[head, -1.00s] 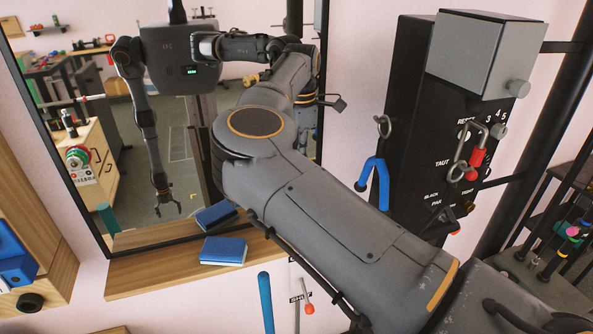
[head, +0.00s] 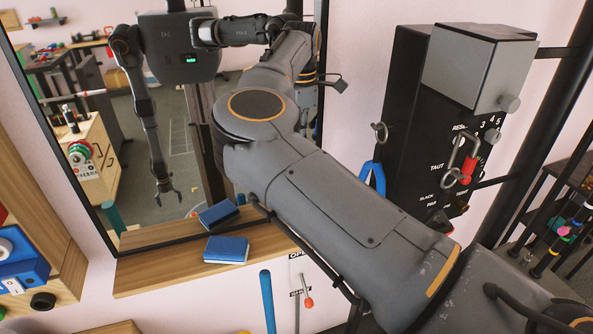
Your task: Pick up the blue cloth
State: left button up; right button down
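The blue cloth (head: 226,249) is a folded pad lying on the wooden ledge (head: 150,277) below the mirror. Its reflection shows just behind it in the mirror. My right arm crosses the head view from the lower right to the upper middle, its elbow above and right of the cloth. The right gripper is hidden behind the arm. My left gripper shows only as a reflection in the mirror (head: 221,150), hanging low at the left with its fingers apart and empty. No gripper touches the cloth.
A black control box (head: 410,120) with a grey block, knobs and hooks is on the right. A blue hook (head: 371,176) is partly behind my arm. A blue upright handle (head: 267,300) stands below the ledge. A wooden cabinet (head: 60,240) is at the left.

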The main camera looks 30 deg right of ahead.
aim_at(226, 250)
jog(key=k+j, duration=0.8)
jog(key=k, duration=0.05)
